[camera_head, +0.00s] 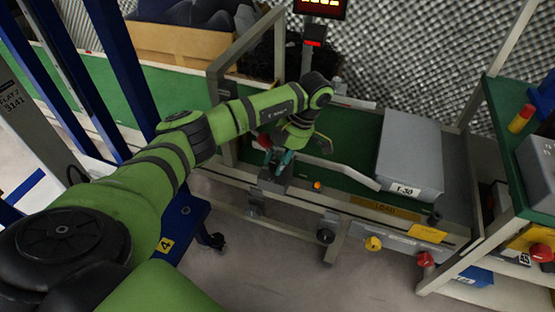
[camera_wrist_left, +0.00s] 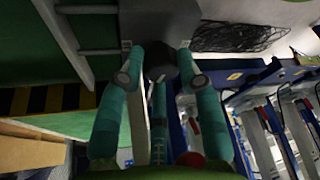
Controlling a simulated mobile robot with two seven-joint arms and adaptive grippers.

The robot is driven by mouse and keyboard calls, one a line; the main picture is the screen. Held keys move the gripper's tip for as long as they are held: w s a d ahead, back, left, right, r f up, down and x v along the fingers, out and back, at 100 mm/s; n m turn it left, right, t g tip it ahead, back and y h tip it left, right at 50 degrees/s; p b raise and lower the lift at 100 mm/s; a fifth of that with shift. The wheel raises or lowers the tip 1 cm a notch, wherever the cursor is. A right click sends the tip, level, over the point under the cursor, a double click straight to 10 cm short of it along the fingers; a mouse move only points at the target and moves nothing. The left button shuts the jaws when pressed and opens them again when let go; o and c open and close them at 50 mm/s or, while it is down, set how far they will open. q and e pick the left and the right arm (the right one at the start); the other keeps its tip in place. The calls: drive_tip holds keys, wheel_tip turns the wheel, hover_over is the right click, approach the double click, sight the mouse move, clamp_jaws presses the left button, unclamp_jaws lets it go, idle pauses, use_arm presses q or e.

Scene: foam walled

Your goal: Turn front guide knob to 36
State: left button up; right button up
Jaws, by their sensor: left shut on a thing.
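My left gripper (camera_head: 280,163) reaches down to a dark block at the front edge of the green-topped bench (camera_head: 345,158). In the left wrist view its teal fingers (camera_wrist_left: 160,72) are shut on a dark round knob (camera_wrist_left: 160,62), one finger on each side. I take this to be the front guide knob; its scale or pointer cannot be read. In the head view the gripper largely hides the knob. A display (camera_head: 321,7) with red digits is cut off at the top edge, and its number is not legible. My right gripper is not in view.
A grey box (camera_head: 411,150) marked 1-30 stands right on the bench, with a pale bent rail beside it. A small orange part (camera_head: 317,185) is near the gripper. Black (camera_head: 325,236), yellow (camera_head: 373,243) and red (camera_head: 425,258) knobs line the front. Blue posts stand left.

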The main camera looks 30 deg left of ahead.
use_arm(q)
drive_tip(key=m, duration=0.1)
drive_tip(key=m+y+p, duration=0.1)
drive_tip(key=m, duration=0.1)
drive_tip(key=shift+s+t, duration=0.35)
drive_tip(key=shift+t, duration=0.05)
drive_tip(key=shift+f+m+p, duration=0.15)
drive_tip(key=shift+m+p, duration=0.15)
drive_tip(key=shift+m, duration=0.4)
drive_tip(key=shift+s, duration=0.1)
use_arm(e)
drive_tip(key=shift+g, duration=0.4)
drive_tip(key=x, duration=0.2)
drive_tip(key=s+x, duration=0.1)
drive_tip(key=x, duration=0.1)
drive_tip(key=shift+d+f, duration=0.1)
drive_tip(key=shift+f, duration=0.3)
use_arm(q)
drive_tip(key=o, duration=1.1)
drive_tip(key=shift+r, duration=0.3)
drive_tip(key=v, duration=1.1)
drive_tip(key=shift+d+r, duration=0.2)
drive_tip(key=shift+d, duration=0.05)
